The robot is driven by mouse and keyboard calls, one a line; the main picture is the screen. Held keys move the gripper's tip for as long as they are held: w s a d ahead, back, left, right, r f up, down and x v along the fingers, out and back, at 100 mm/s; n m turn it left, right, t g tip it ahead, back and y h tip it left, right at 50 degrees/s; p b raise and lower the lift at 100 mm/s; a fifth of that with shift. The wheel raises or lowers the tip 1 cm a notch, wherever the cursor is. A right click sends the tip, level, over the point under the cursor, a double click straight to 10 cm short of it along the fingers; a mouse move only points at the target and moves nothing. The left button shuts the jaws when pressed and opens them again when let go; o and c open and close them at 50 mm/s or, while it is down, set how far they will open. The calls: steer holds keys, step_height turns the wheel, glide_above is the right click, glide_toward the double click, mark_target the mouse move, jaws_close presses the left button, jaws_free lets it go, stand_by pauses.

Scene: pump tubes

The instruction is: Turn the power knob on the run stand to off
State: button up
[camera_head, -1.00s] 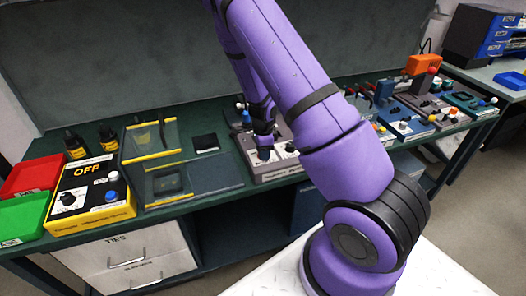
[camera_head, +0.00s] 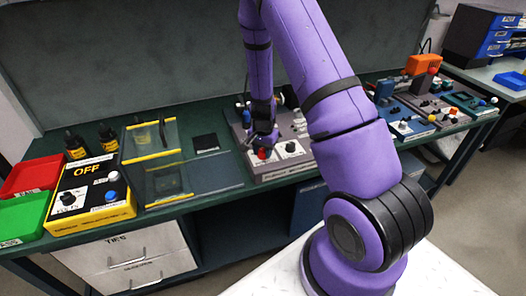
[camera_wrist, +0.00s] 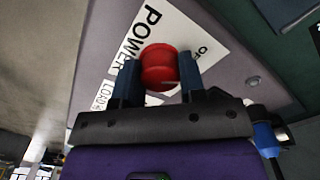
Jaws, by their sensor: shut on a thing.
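The run stand (camera_head: 284,169) is a grey box on the green bench, partly hidden behind my arm. Its red power knob (camera_wrist: 159,67) sits beside a white label reading POWER in the wrist view, with part of another word at its upper right. The knob also shows as a small red spot in the head view (camera_head: 263,155). My gripper (camera_wrist: 158,79) is shut on the red knob, one finger on each side. In the head view my gripper (camera_head: 262,146) is over the stand's front left part. The knob's pointer mark is not clear.
A white-labelled black dial (camera_head: 291,148) is right of the knob. A yellow box with an OFF display (camera_head: 90,190), a red tray (camera_head: 32,176) and a green tray (camera_head: 22,216) stand left. Other devices (camera_head: 405,125) stand right. A glass-like panel (camera_head: 215,172) lies left of the stand.

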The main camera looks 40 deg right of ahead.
mark_target(263, 150)
steer(key=shift+n, duration=1.1)
steer(key=o, duration=0.9)
steer(key=shift+r, duration=0.15)
step_height(263, 150, up, 11)
steer(key=shift+f, duration=0.2)
